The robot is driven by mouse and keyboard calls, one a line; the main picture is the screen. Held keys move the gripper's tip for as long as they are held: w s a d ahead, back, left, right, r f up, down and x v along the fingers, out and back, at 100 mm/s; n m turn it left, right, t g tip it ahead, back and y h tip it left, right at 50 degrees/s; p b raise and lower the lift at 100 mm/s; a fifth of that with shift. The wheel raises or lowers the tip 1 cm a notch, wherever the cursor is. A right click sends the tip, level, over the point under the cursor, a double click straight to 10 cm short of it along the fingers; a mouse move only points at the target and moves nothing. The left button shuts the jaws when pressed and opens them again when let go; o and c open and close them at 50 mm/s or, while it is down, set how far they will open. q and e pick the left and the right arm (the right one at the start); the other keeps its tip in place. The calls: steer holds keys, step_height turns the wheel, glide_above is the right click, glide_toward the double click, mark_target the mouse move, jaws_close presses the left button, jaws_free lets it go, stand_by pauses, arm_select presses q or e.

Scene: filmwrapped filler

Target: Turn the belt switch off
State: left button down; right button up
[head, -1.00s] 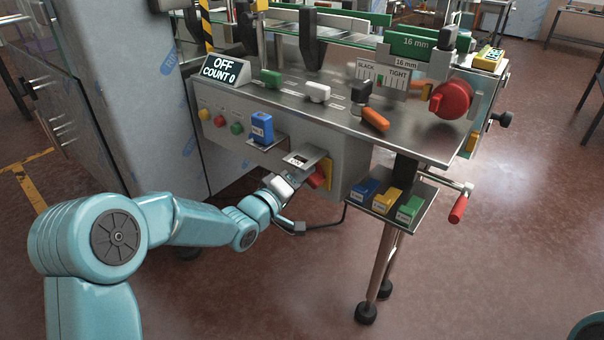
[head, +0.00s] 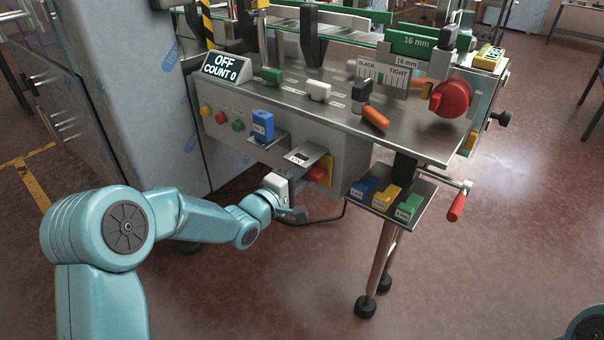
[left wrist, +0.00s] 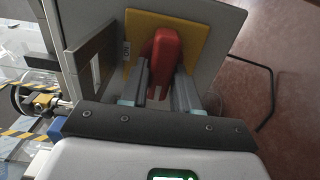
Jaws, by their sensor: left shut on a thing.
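The belt switch is a red handle (head: 316,173) on a yellow plate (head: 329,168), low on the machine's front panel. It shows close up in the left wrist view as a red handle (left wrist: 163,48) on its yellow plate (left wrist: 196,33). My left gripper (left wrist: 161,82) is shut on the red handle, one finger on each side. In the head view my left gripper's tips are partly hidden under a small metal bracket. The display (head: 221,68) reads OFF and COUNT 0. My right gripper is not in view.
The bracket with a label (head: 300,158) sits just above the switch. Left of it are a blue block (head: 263,126) and yellow, red and green buttons (head: 222,118). A shelf with blue, yellow and green boxes (head: 383,198) is at right. A black cable (head: 325,217) hangs below.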

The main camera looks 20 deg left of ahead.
arm_select(q)
steer(key=c, duration=0.9)
jaws_free()
steer(key=p+v, duration=0.1)
steer(key=v, duration=1.5)
steer(key=shift+s, duration=0.2)
